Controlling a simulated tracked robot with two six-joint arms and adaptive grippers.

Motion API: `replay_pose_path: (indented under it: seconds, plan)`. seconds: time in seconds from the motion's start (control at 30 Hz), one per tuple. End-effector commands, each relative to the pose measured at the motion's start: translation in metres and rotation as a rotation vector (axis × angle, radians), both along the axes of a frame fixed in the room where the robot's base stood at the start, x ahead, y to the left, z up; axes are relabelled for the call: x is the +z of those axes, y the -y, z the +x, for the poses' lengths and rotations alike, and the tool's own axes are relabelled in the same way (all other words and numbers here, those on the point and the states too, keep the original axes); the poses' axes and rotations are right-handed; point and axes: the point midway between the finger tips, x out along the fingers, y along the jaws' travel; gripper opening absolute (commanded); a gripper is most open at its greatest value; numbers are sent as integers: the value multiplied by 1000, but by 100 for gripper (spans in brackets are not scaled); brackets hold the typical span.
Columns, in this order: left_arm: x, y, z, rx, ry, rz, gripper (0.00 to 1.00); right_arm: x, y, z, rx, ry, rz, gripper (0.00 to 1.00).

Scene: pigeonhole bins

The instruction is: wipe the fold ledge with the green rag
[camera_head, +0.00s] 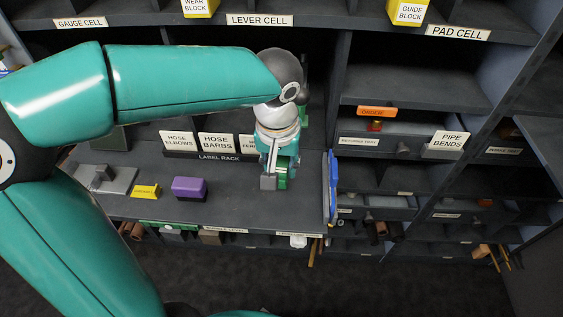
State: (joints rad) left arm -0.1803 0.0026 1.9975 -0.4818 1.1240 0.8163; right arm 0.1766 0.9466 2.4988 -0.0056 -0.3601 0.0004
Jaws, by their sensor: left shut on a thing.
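The fold ledge appears to be the dark grey shelf (235,207) that juts out below the label rack. My left gripper (274,181) is over the right part of this ledge, pointing down. It is shut on a green thing, which looks like the green rag (283,179), mostly hidden by the fingers. The rag is at or just above the ledge surface; I cannot tell if it touches. My right gripper is not in view.
A purple block (190,188), a yellow tag (145,191) and a grey fixture (103,178) stand on the ledge's left. The label rack (217,156) runs behind. A blue upright piece (332,187) stands at the right end. Bins (375,147) fill the right side.

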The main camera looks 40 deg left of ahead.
Motion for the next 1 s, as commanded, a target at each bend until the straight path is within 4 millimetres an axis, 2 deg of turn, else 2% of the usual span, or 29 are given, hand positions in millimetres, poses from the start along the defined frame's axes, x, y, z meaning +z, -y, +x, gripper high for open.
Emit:
replay_pose_path:
  seconds: [0.4, 0.73, 0.77, 0.9, 1.0]
  plan:
    - [-26, 0, 0, 0, 0, 0, 8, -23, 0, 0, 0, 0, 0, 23]
    - [-27, 0, 0, 0, 0, 0, 8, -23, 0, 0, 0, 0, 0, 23]
    - [-27, 0, 0, 0, 0, 0, 40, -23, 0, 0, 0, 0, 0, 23]
    - [-27, 0, 0, 0, 0, 0, 63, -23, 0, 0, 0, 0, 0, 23]
    - [-27, 0, 0, 0, 0, 0, 66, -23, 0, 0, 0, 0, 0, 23]
